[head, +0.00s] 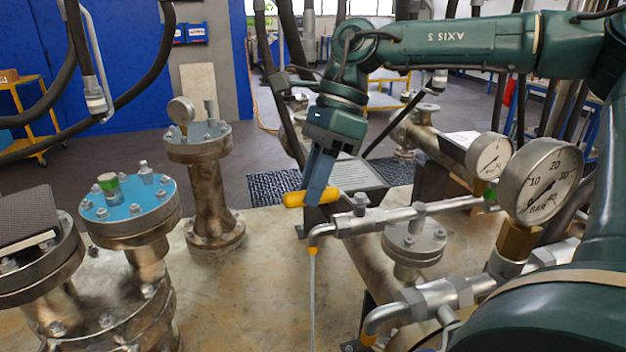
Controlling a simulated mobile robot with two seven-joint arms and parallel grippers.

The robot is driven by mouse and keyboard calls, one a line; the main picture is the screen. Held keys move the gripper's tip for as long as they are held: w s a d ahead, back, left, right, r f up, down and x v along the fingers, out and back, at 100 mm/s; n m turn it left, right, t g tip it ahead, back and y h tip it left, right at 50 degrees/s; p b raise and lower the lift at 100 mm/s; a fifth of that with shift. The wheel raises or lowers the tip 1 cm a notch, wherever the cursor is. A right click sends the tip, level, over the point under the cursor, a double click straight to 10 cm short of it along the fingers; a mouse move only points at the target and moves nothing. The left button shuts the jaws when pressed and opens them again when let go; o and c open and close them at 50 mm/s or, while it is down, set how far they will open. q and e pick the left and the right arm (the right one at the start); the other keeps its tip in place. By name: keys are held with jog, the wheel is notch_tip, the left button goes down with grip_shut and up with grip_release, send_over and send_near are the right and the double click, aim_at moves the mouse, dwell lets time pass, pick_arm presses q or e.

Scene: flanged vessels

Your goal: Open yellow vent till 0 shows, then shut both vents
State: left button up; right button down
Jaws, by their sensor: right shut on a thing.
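The yellow vent handle (311,198) sits crosswise at the left end of a steel pipe. My right gripper (319,188) reaches down from above and is shut on this handle. Below it the pipe bends down to a yellow-tipped outlet (312,250), and a thin pale line runs down from the outlet. A green part (490,194), perhaps the other vent's handle, shows at the pipe's right end. The large gauge (541,182) is marked in bar; I cannot read its needle surely. A smaller gauge (488,156) stands behind it. My left gripper is out of view.
A blue-topped flanged vessel (130,208) and a taller flanged vessel (207,185) with a small gauge stand at the left. The table (240,290) is bare between them.

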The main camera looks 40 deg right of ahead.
jog(key=c, duration=1.3)
grip_release()
jog(key=shift+o, duration=0.2)
jog(key=shift+r, duration=0.1)
jog(key=v, duration=1.3)
